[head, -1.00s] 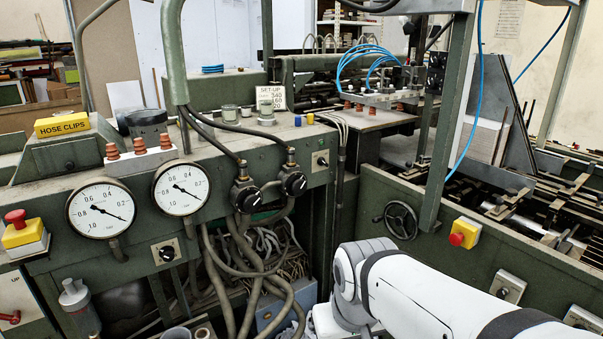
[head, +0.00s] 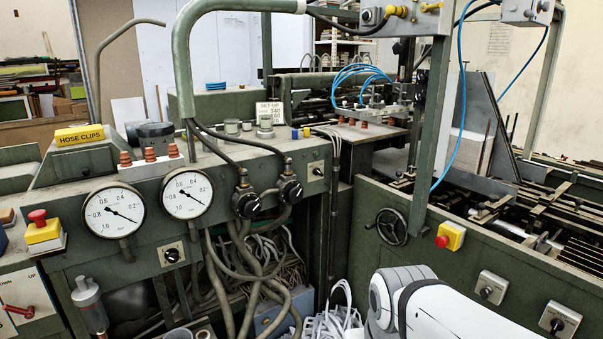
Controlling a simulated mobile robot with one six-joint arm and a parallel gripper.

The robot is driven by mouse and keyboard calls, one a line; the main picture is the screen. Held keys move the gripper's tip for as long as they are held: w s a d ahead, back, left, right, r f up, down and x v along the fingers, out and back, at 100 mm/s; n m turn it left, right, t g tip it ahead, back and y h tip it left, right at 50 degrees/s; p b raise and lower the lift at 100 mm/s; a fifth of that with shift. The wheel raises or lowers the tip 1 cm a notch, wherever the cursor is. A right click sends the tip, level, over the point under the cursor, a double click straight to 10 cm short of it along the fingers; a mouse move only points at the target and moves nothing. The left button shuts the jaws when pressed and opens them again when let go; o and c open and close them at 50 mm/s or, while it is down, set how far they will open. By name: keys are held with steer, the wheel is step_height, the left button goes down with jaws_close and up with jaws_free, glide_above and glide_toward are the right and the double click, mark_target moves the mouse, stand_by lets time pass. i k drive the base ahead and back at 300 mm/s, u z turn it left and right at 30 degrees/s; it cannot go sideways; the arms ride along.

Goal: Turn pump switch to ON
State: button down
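Several black rotary switches on square plates are in the head view, and I cannot read a label that marks one as the pump switch. One rotary switch (head: 172,255) is below the two pressure gauges on the green left machine. Another rotary switch (head: 316,170) is at the right end of that machine's front. Two more, a rotary switch (head: 490,289) and a lower rotary switch (head: 558,324), are on the right machine's side panel. Their ON or OFF positions are too small to tell. My white arm shows at the bottom right; my gripper is out of view.
Two pressure gauges (head: 187,193) and black regulator knobs (head: 246,203) are on the left machine. Red emergency buttons on yellow boxes are at far left (head: 42,228) and right (head: 450,236). A handwheel (head: 391,226) sticks out. Loose hoses (head: 262,280) hang in the open bay.

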mark_target(315, 171)
steer(key=u, duration=0.1)
steer(key=i, duration=1)
steer(key=u, duration=2.4)
steer(key=k, duration=1.15)
steer(key=z, duration=1.75)
